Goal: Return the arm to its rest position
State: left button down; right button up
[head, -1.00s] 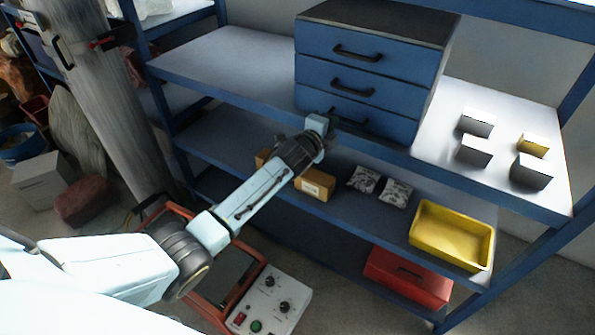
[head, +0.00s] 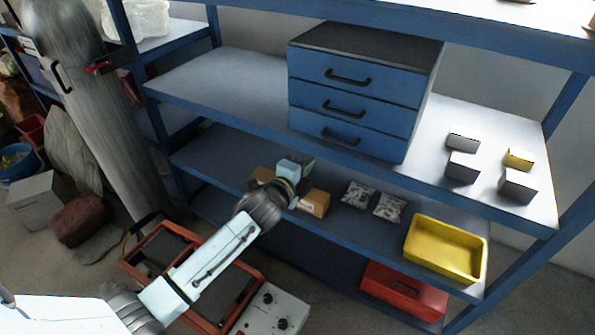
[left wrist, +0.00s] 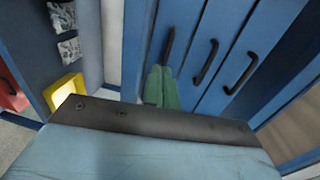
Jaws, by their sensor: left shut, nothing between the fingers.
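My left arm reaches in from the bottom left of the head view. My left gripper (head: 307,162) is shut and empty, in front of and below the blue drawer cabinet (head: 372,62). Its green fingertips (left wrist: 161,88) lie together in the left wrist view, with the cabinet's blue fronts (left wrist: 190,25) and black handles beyond. The fingers appear apart from the handles. All three drawers look shut in the head view. My right gripper is not in view.
The cabinet stands on a blue shelf rack (head: 215,75). Small boxes (head: 462,168) stand right of it. Below are a cardboard box (head: 314,204), patterned packets (head: 389,207), a yellow bin (head: 440,262) and a red case (head: 400,290).

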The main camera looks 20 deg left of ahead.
pick_arm(q)
jog(key=s+a+f+n+g+y, duration=0.1)
jog(key=s+a+f+n+g, duration=0.15)
jog(key=s+f, duration=0.65)
jog(key=s+a+f+n+g, duration=0.1)
jog(key=s+f+n+g, duration=0.3)
jog(key=f, duration=0.8)
jog(key=s+a+f+n+g+y, duration=0.1)
jog(key=s+f+n, duration=0.2)
jog(key=s+f, duration=0.65)
jog(key=s+f+n+g, duration=0.2)
jog(key=s+f, duration=0.3)
jog(key=s, duration=0.6)
jog(key=s+f+n+g+b, duration=0.1)
jog(key=s+f+n+g, duration=0.2)
jog(key=s+f, duration=0.3)
jog(key=s+f+n+g, duration=0.2)
jog(key=s+f, duration=0.4)
jog(key=s, duration=0.9)
jog(key=shift+s+f+n+g+y, duration=0.25)
jog(key=shift+s+n+g+y, duration=0.1)
jog(key=shift+n, duration=0.1)
